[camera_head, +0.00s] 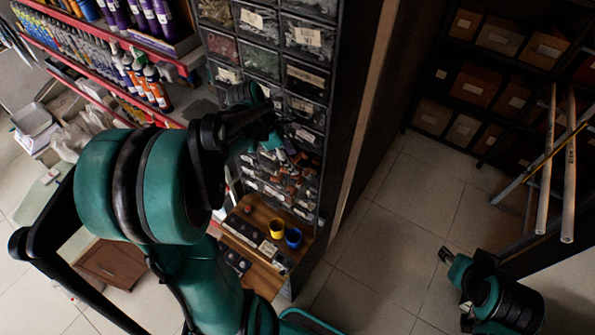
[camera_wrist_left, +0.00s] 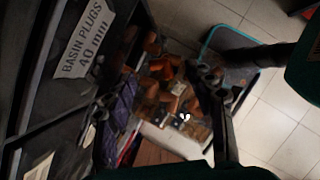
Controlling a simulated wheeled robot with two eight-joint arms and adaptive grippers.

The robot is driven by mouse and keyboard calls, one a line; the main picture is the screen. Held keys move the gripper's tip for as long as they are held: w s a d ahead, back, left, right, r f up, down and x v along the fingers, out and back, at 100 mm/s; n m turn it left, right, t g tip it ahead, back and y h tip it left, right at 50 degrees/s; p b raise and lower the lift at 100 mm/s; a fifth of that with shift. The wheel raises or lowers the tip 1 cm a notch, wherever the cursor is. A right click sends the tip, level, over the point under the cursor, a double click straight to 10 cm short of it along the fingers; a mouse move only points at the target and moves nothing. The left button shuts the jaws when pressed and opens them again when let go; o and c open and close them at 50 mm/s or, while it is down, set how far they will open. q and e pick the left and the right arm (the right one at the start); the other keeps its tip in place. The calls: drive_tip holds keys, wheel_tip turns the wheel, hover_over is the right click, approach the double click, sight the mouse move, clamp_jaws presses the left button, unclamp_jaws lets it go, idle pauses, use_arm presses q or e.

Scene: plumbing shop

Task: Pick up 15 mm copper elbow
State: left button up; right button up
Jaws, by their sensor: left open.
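Copper-coloured fittings lie jumbled in an open bin of the drawer cabinet in the head view (camera_head: 285,168). They also show in the left wrist view (camera_wrist_left: 158,72), beyond the gripper. I cannot single out the 15 mm elbow among them. My left gripper (camera_head: 272,132) is at the front of the cabinet, just above and beside these fittings, and is open. It appears to hold nothing. My arm hides part of the bins. My right gripper (camera_head: 446,256) hangs low over the floor at the lower right, far from the cabinet; its jaws are too small to read.
The drawer cabinet (camera_head: 312,60) has labelled drawers; one label (camera_wrist_left: 85,38) reads "BASIN PLUGS 40 mm". A yellow cup (camera_head: 277,228) and a blue cup (camera_head: 293,238) stand on the wooden counter below. Bottle shelves are at left, pipes (camera_head: 544,170) at right. The tiled floor between is clear.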

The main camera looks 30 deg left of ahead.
sight(300, 170)
use_arm(q)
drive_tip(key=x, duration=0.5)
drive_tip(key=shift+w+f, duration=0.15)
drive_tip(key=shift+f, duration=0.15)
drive_tip(key=shift+c, duration=1.2)
drive_tip(key=c, duration=0.8)
